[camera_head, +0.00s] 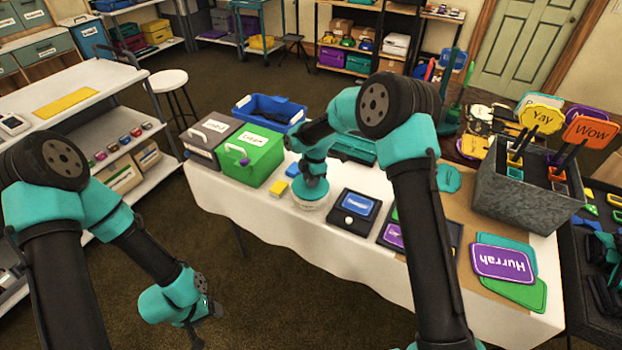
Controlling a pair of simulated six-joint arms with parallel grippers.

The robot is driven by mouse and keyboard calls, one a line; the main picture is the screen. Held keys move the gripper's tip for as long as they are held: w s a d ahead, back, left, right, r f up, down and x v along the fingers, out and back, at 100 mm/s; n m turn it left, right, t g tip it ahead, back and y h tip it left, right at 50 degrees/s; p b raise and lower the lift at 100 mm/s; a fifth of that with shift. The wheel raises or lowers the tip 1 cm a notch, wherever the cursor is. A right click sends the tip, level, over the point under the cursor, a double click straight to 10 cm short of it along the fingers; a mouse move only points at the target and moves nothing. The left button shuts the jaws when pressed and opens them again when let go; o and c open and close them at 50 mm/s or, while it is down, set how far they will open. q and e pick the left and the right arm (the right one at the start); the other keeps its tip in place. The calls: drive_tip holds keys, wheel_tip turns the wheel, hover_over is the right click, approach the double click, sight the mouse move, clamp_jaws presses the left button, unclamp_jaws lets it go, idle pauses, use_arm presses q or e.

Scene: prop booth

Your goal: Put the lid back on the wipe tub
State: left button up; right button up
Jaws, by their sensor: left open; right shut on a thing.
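My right gripper (312,188) points down over the white table and is shut on a pale, round, lid-like thing (311,203). Its wrist hides the top of this thing, and I cannot tell whether a tub is under it or whether it touches the table. No separate wipe tub can be made out. My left gripper (207,324) is open and empty, low over the dark floor to the left of the table.
A green box (252,155) and a grey box (205,150) stand at the table's left end. A metal bin (520,205) of signs stands right. The table's (265,215) front-left is clear.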

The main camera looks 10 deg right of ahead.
idle(0.8)
drive_tip(key=o, duration=1.5)
drive_tip(key=shift+c, duration=0.2)
drive_tip(key=shift+r, duration=3.5)
drive_tip(key=shift+c, duration=0.3)
clamp_jaws()
drive_tip(key=shift+f, duration=2.95)
